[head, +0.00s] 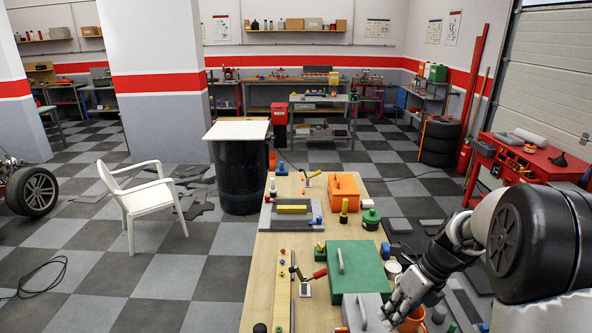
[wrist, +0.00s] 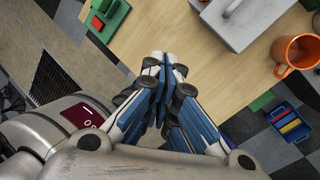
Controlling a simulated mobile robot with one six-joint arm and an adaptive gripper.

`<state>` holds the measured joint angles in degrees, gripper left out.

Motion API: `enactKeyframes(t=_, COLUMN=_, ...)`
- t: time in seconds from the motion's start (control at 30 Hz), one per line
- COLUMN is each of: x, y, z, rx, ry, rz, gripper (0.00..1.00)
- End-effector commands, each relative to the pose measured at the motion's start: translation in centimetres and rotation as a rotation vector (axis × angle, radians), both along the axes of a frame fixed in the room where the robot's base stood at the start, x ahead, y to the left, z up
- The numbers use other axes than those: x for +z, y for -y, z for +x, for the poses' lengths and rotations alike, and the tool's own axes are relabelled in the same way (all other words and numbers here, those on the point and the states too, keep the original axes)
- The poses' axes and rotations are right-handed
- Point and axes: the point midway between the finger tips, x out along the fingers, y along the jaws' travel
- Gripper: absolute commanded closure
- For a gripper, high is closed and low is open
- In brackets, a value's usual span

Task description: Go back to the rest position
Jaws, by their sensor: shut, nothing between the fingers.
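My gripper (wrist: 165,68) is shut and empty in the wrist view, its fingertips together above the wooden table (wrist: 158,28). In the head view my gripper (head: 392,312) hangs at the lower right, at the table's right edge, close to a grey box with a handle (head: 362,312). The same grey box (wrist: 250,22) lies beyond the fingers at the top of the wrist view. I see no contact between the fingers and anything on the table.
An orange mug (wrist: 292,54) stands right of the fingers. A green handled box (head: 355,268), an orange box (head: 343,187) and a green pot (head: 371,219) stand on the table. A white chair (head: 143,200) and a black bin (head: 238,170) stand left. A red bench (head: 535,160) is right.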

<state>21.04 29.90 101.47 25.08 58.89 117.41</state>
Motion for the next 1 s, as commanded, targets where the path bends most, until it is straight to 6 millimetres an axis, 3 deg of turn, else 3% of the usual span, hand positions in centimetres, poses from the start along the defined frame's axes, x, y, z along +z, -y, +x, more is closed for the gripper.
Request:
enactKeyframes(t=0.27, x=2.7, y=-3.1, z=-4.4, rx=0.551, ry=0.245, rz=-0.130, gripper=1.00)
enactKeyframes(t=0.47, x=3.6, y=-5.8, z=-10.5, rx=1.176, ry=0.460, rz=-0.283, gripper=1.00)
enactKeyframes(t=0.63, x=2.5, y=-7.1, z=-16.1, rx=1.721, ry=0.591, rz=-0.427, gripper=1.00)
enactKeyframes(t=0.8, x=0.1, y=-7.6, z=-20.8, rx=2.211, ry=0.651, rz=-0.563, gripper=1.00)
enactKeyframes(t=1.0, x=-1.8, y=-7.6, z=-23.6, rx=2.547, ry=0.651, rz=-0.657, gripper=1.00)
